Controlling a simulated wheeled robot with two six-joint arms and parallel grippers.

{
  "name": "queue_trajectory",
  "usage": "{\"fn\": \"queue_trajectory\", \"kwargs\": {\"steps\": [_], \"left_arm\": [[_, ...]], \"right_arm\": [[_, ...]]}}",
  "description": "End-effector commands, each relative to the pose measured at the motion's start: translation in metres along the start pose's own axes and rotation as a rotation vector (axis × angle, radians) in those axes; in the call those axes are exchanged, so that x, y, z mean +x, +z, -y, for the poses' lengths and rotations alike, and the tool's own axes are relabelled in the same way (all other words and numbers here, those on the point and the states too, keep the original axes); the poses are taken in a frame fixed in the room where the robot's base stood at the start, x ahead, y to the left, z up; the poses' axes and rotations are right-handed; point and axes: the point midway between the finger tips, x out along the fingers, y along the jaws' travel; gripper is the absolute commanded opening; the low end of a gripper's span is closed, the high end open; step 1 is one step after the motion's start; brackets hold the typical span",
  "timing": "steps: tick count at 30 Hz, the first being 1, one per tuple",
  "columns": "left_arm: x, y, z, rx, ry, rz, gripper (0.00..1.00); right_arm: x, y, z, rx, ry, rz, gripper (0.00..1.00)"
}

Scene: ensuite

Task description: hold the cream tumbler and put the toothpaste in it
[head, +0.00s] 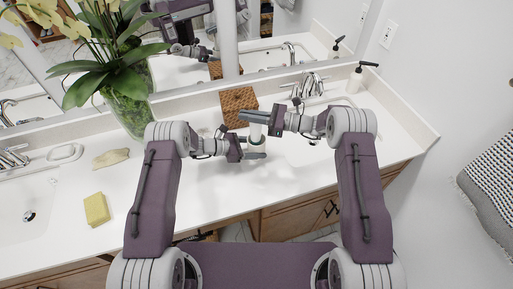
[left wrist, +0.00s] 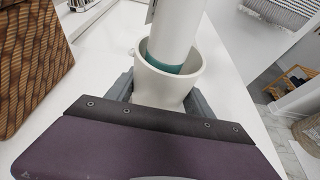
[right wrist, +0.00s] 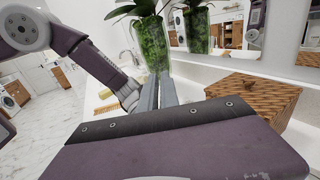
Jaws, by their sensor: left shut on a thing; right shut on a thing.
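The cream tumbler (head: 257,149) is upright just above or on the counter; I cannot tell which. My left gripper (head: 262,155) is shut around it. In the left wrist view the tumbler (left wrist: 158,88) sits between the fingers with its mouth up. The toothpaste (head: 256,131) is a white tube standing upright, teal end down. In the left wrist view the toothpaste (left wrist: 176,35) has its teal end inside the tumbler's rim. My right gripper (head: 252,117) is shut on its upper part. In the right wrist view the fingers (right wrist: 157,95) show, but the tube is hidden.
A brown woven box (head: 238,103) stands behind the grippers. A plant in a glass vase (head: 128,108) stands at the back left. A yellow sponge (head: 96,209) lies near the left sink. A faucet (head: 311,87) and soap dispenser (head: 356,78) are at the back right. The front counter is clear.

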Motion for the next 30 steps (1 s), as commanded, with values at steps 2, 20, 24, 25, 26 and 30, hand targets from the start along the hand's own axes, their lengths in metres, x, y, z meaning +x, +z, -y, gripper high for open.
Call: {"fn": "queue_trajectory", "kwargs": {"steps": [2, 20, 24, 25, 26, 30], "left_arm": [[0.000, 0.000, 0.000, 0.000, 0.000, 0.001, 0.11], [0.000, 0.000, 0.000, 0.000, 0.000, 0.001, 0.11], [0.000, 0.000, 0.000, 0.000, 0.000, 0.001, 0.11], [0.000, 0.000, 0.000, 0.000, 0.000, 0.001, 0.11], [0.000, 0.000, 0.000, 0.000, 0.000, 0.001, 0.11], [0.000, 0.000, 0.000, 0.000, 0.000, 0.001, 0.11]], "right_arm": [[0.000, 0.001, 0.000, -0.001, 0.000, 0.001, 0.00], [-0.007, 0.000, 0.001, 0.000, -0.001, 0.000, 0.31], [-0.038, 0.001, 0.002, 0.001, -0.005, 0.001, 0.31], [-0.047, 0.000, 0.002, 0.001, -0.006, 0.000, 0.31], [-0.055, 0.001, 0.002, 0.001, -0.006, 0.000, 0.31], [-0.089, 0.000, 0.001, 0.000, -0.005, 0.001, 0.31]]}}
